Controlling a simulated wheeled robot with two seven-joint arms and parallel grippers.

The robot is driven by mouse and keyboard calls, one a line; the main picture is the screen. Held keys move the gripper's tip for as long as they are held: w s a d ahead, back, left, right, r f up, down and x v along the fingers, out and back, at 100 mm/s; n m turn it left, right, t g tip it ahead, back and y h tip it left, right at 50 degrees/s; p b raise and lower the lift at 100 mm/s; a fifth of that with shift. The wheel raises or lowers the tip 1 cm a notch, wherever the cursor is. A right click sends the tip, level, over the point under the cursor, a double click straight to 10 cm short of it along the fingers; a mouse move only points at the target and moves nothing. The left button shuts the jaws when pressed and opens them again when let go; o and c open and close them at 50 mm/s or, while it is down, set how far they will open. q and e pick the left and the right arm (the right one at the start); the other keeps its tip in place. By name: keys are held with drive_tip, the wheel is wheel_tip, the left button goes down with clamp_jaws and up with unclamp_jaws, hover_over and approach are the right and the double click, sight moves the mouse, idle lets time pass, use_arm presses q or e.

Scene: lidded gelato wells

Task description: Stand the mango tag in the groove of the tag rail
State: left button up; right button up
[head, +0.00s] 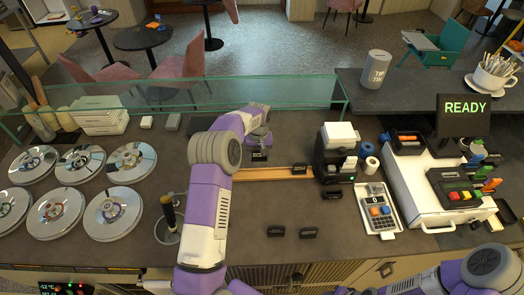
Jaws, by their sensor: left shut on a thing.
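The tag rail (275,174) is a long wooden strip on the dark counter, partly hidden at its left by my left arm. My left gripper (259,149) is just behind the rail's left part, pointing down, shut on a small black tag (259,156). The tag looks above or behind the rail; I cannot tell whether it touches it. Another black tag (299,169) stands at the rail's right part. Two more black tags (275,231) (309,233) are on the counter in front. The lettering is too small to read, so I cannot tell which is mango. My right gripper is out of view.
A black label printer (336,158) stands at the rail's right end, with a small black piece (332,194) in front. A glass screen (290,93) runs behind. Lidded wells (112,210) fill the left. A card terminal (378,208) is at right. The counter before the rail is mostly clear.

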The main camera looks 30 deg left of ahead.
use_arm(q)
drive_tip(key=shift+s, duration=0.15)
drive_tip(key=shift+f+b, duration=0.45)
drive_tip(key=shift+f, duration=0.1)
drive_tip(key=b, duration=0.5)
hover_over(259, 175)
drive_tip(key=shift+d+f, duration=0.1)
drive_tip(key=shift+f, duration=3.25)
drive_tip(key=shift+f+b, duration=0.65)
drive_tip(key=shift+f, duration=0.45)
drive_tip(key=o, duration=0.7)
drive_tip(key=o, duration=0.5)
drive_tip(key=shift+r, duration=0.15)
